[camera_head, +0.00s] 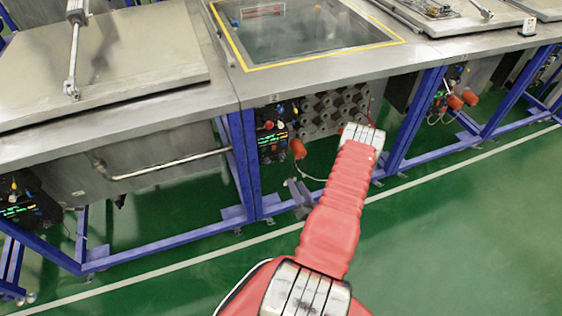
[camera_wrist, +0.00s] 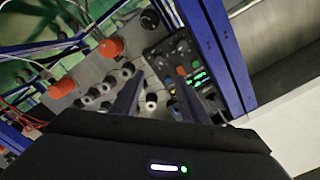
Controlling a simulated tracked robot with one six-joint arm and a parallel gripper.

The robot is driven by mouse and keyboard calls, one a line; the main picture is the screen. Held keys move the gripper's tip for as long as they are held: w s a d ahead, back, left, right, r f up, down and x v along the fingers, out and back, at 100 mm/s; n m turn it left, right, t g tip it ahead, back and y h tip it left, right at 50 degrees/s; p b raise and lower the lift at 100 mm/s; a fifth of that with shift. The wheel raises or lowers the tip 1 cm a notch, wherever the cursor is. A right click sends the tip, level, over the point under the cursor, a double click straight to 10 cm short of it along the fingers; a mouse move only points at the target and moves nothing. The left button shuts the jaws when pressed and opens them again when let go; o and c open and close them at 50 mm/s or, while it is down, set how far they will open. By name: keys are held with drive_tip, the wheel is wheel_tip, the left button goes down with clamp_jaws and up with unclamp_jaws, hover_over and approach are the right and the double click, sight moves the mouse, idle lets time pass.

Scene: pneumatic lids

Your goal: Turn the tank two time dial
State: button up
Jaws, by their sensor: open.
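A dark control panel (camera_head: 272,147) with small knobs, coloured buttons and a green-lit display is mounted beneath the middle tank. It also shows in the wrist view (camera_wrist: 200,78), right of centre, with several small black dials near its upper end. The labels are too small to read, so I cannot tell which dial is the time dial. My gripper (camera_wrist: 158,88) is open and empty in the wrist view, its two dark fingers pointing toward the panel's left edge and nearby white-tipped fittings. In the head view, my red arm largely hides the gripper.
Orange-red knobs (camera_wrist: 110,47) and a bank of round fittings (camera_head: 335,108) sit beside the panel. A blue frame post (camera_head: 243,160) stands close on its other side. Another panel (camera_head: 22,207) is at far left. The green floor (camera_head: 450,240) in front is clear.

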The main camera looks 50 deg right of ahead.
sight(284, 158)
drive_tip(key=shift+s+d+n, duration=0.1)
drive_tip(key=shift+n, duration=0.8)
drive_tip(key=shift+d, duration=0.1)
drive_tip(key=x, duration=1.3)
drive_tip(key=shift+w+d, duration=0.25)
drive_tip(key=shift+w, duration=0.05)
drive_tip(key=shift+s, duration=0.1)
clamp_jaws()
